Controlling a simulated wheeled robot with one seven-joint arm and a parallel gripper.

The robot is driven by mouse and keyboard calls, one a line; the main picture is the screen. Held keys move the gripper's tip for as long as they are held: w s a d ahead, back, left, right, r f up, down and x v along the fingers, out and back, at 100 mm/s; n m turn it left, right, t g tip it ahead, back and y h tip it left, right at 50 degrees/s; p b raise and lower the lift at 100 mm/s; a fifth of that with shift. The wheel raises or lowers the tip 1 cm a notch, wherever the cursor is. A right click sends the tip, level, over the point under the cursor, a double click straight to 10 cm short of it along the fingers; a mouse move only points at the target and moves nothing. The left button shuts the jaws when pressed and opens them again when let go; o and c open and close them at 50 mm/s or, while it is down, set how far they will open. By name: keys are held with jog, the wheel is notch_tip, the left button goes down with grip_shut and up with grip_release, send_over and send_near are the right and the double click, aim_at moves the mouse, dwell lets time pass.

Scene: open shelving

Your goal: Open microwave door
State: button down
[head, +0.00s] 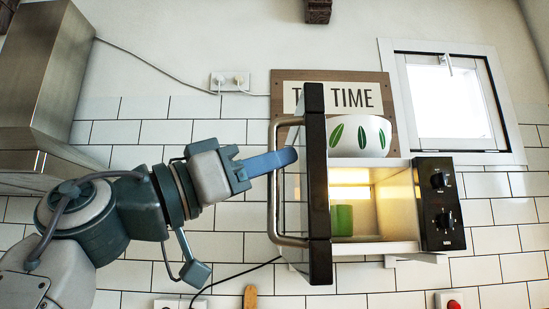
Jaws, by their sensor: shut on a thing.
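The microwave (440,205) stands on a small shelf with its lit inside showing. Its door (318,215) is swung wide open and appears nearly edge-on, its dark frame towards me. A metal bar handle (273,210) runs along the left side of the door. My gripper (268,163) reaches in from the left. Its blue fingers are shut on the upper part of the handle, and a fingertip extends past the bar towards the door. The handle part between the fingers is hidden.
A green cup (342,219) stands inside the microwave. A white bowl with green leaves (372,136) sits on top, before a wooden sign (282,78). A metal range hood (45,65) is at upper left, a window (447,100) at upper right.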

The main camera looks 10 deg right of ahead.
jog(key=shift+t, duration=0.3)
jog(key=c, duration=1.8)
grip_release()
jog(key=shift+w, duration=0.1)
jog(key=shift+o, duration=0.2)
jog(key=v, duration=1.4)
jog(key=shift+b, duration=0.45)
